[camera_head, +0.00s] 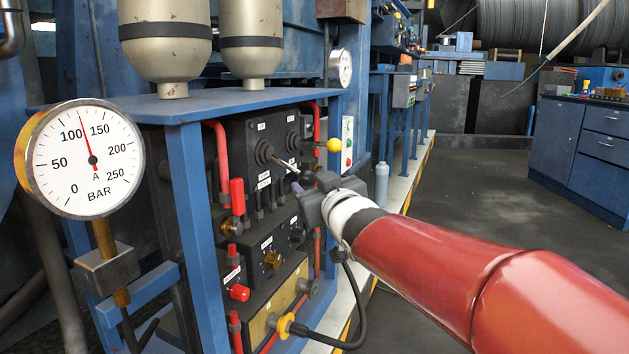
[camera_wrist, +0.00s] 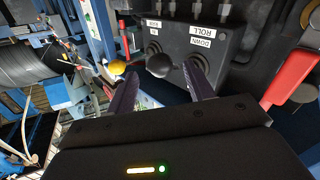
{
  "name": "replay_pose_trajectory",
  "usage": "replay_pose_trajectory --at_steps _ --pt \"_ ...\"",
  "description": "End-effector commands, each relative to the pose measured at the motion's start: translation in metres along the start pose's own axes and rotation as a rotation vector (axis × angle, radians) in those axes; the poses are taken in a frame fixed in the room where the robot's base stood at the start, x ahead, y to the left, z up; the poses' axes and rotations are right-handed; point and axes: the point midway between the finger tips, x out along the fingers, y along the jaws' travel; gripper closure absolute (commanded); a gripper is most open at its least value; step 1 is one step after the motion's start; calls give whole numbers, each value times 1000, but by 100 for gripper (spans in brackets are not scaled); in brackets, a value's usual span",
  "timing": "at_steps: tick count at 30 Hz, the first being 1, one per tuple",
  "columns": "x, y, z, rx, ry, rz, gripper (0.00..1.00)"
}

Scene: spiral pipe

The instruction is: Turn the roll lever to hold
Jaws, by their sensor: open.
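The roll lever is a thin metal rod with a black ball knob (camera_head: 308,177), coming out of the left socket of the black valve panel (camera_head: 240,135). In the wrist view the black knob (camera_wrist: 159,66) shows between the fingertips of my open gripper (camera_wrist: 162,70). The labels "ROLL" and "DOWN" (camera_wrist: 201,36) appear upside down above the right finger, which partly hides the lever's socket. I cannot tell whether either finger touches the knob. In the head view my gripper (camera_head: 302,190) is at the knob, its fingers largely hidden.
A neighbouring lever with a yellow knob (camera_head: 334,145) sticks out just right of the black knob; it also shows in the wrist view (camera_wrist: 117,67). A red lever (camera_head: 237,195) stands at the lower left. A blue frame post (camera_head: 191,220) borders the panel. Open floor (camera_head: 480,200) lies right.

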Motion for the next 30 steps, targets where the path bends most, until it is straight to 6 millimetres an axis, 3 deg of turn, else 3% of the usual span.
replay_pose_trajectory --at_steps 10,22,30 --pt "52 0 2 2 -4 1 47" --pt "61 1 1 1 -4 2 47" --pt "61 1 1 2 -4 2 83"
